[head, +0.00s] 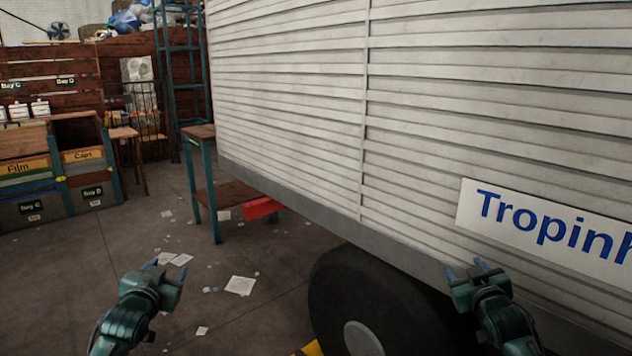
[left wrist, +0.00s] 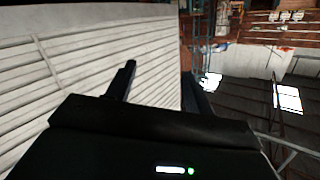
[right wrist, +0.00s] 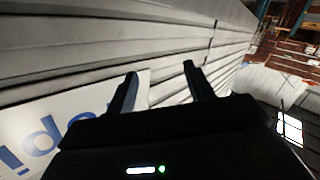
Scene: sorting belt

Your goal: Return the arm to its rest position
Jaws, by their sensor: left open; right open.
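My left gripper (head: 163,266) is open and empty at the lower left of the head view, above the grey floor. In the left wrist view its two fingers (left wrist: 158,82) stand apart with nothing between them. My right gripper (head: 467,268) is open and empty at the lower right of the head view, in front of the truck's lower side and wheel. In the right wrist view its fingers (right wrist: 160,82) are apart, with the white siding behind them. I cannot tell how close the right fingers are to the siding.
A white slatted truck body (head: 300,90) with a "Tropin…" sign (head: 550,222) fills the right. Its black wheel (head: 340,290) stands below. Bins labelled Film and Caps (head: 55,170) and a small table (head: 205,180) are at left. Paper scraps (head: 240,285) lie on open floor.

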